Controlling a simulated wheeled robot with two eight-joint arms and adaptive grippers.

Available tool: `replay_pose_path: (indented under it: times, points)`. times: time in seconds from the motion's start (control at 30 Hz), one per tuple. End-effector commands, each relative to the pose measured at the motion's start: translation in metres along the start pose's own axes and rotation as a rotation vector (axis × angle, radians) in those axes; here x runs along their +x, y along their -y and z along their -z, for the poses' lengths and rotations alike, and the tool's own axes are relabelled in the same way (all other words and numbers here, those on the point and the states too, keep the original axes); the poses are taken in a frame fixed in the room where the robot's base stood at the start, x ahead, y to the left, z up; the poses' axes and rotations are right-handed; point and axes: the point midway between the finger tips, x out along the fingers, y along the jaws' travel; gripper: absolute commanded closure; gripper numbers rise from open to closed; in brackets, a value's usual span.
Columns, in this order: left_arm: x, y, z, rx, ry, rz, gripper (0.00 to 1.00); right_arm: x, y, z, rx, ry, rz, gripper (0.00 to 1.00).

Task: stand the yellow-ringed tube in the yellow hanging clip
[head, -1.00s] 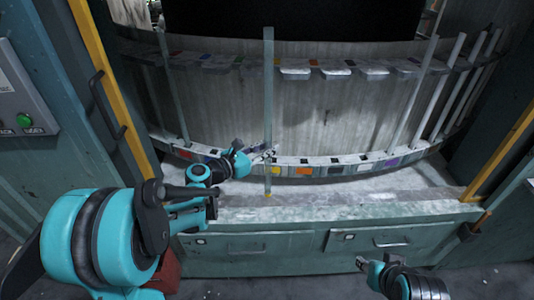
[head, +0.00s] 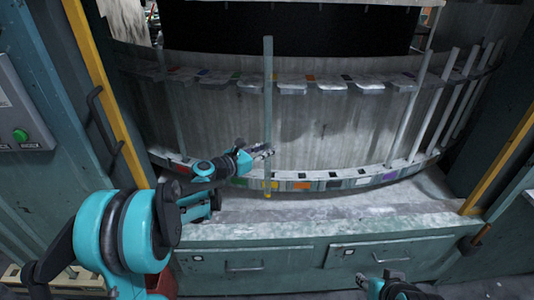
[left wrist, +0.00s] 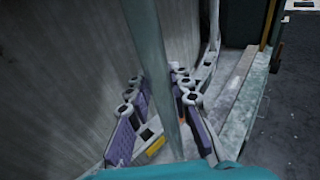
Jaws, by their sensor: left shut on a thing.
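My left gripper (head: 262,151) is shut on a long, pale glass tube (head: 267,100) and holds it upright in front of the curved rack. The tube has a yellow ring (head: 267,194) at its lower end. In the left wrist view the tube (left wrist: 152,65) runs between the purple-padded fingers (left wrist: 160,118). In the head view the tube crosses a yellow mark (head: 274,185) on the lower rail; a yellow label (left wrist: 156,145) also shows in the wrist view. The upper-rail clip behind the tube is hidden. My right gripper (head: 362,281) is low at the bottom edge; its jaw state is unclear.
The lower rail (head: 340,184) has coloured marks. Several tubes (head: 452,105) stand at the right. A pale ledge (head: 350,208) lies below, clear in front.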

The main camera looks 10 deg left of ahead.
Motion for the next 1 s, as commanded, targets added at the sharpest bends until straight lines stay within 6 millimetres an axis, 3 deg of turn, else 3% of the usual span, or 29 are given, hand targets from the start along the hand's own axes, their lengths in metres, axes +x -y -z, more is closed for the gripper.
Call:
replay_pose_path:
  times: [1.0]
  points:
    - [0.056, -0.050, -0.008, 0.000, 0.000, 0.001, 1.00, 0.000, 0.000, 0.000, 0.000, 0.000, 0.000, 0.60]
